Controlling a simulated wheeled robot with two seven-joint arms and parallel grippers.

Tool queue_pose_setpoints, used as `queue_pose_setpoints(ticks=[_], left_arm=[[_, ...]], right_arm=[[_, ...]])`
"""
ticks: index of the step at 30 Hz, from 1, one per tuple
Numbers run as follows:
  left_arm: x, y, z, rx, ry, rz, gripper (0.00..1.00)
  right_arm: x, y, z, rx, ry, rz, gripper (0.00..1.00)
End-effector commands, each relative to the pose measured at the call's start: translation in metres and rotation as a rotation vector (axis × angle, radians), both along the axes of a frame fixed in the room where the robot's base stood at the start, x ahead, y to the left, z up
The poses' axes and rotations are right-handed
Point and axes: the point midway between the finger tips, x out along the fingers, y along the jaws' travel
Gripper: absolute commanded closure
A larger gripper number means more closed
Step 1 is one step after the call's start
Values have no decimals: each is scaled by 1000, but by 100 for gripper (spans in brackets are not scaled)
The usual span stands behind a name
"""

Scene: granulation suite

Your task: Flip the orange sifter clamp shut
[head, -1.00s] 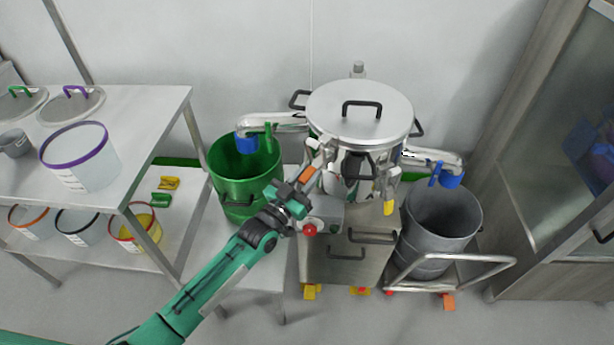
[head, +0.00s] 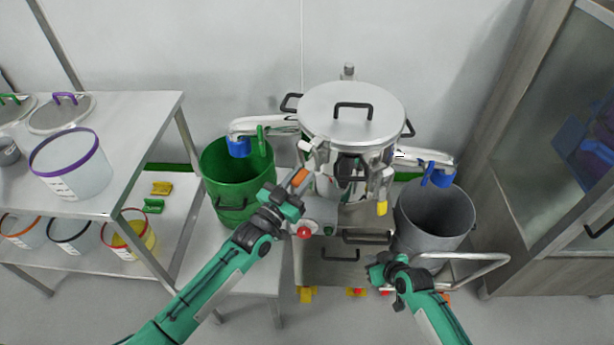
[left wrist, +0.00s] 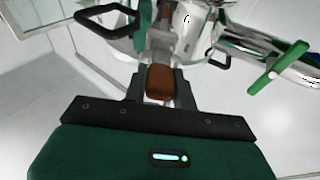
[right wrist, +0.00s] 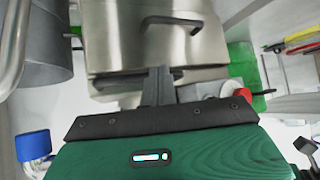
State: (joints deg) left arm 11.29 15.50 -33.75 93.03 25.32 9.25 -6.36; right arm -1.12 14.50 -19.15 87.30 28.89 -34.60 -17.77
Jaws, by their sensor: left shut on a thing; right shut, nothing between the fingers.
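The sifter (head: 351,118) is a steel drum with a domed, handled lid. Its orange clamp (head: 299,177) is on the drum's front left and slants up toward the drum. My left gripper (head: 293,186) is shut on the orange clamp; in the left wrist view the clamp's brownish-orange grip (left wrist: 160,82) sits between the fingers. Whether the clamp is latched cannot be told. My right gripper (head: 374,268) is shut and empty, low in front of the steel cabinet under the sifter; its closed fingers (right wrist: 158,85) show in the right wrist view.
A yellow-tipped clamp (head: 381,208) hangs at the sifter's front right. A green bin (head: 232,205) stands left, a grey bin (head: 407,235) right on a trolley (head: 480,262). A red button (head: 304,232) is below my left gripper. A shelf table (head: 120,190) stands far left.

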Motion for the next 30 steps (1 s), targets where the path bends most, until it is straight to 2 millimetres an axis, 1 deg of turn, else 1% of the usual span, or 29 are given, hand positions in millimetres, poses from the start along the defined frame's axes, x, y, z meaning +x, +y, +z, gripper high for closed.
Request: queue_pose_setpoints(ticks=[1, 2, 3, 5, 6, 8, 9, 12, 15, 18, 21, 26, 30], left_arm=[[0, 0, 1, -1, -2, 0, 100], [0, 0, 1, -1, -2, 0, 100], [0, 0, 1, -1, -2, 0, 100], [0, 0, 1, -1, -2, 0, 100], [0, 0, 1, -1, -2, 0, 100], [0, 0, 1, -1, -1, 0, 100], [0, 0, 1, -1, -1, 0, 100], [0, 0, 1, -1, -1, 0, 100], [0, 0, 1, -1, -1, 0, 100], [0, 0, 1, -1, -2, 0, 100], [0, 0, 1, -1, -2, 0, 100], [0, 0, 1, -1, -2, 0, 100], [0, 0, 1, 0, -2, 0, 100]], right_arm=[[17, 12, 40, 21, -62, 43, 100], [25, 19, 62, 34, -93, 69, 100], [33, 29, 92, 50, -135, 108, 100], [40, 45, 136, 73, -198, 168, 100], [42, 55, 165, 87, -240, 210, 100], [41, 69, 205, 104, -297, 273, 100], [38, 78, 230, 115, -334, 313, 100], [27, 96, 282, 134, -410, 407, 100], [14, 109, 317, 146, -466, 478, 100], [4, 117, 338, 152, -500, 525, 100], [0, 122, 347, 155, -515, 547, 100], [6, 133, 347, 158, -519, 550, 100], [19, 150, 341, 159, -517, 548, 100]])
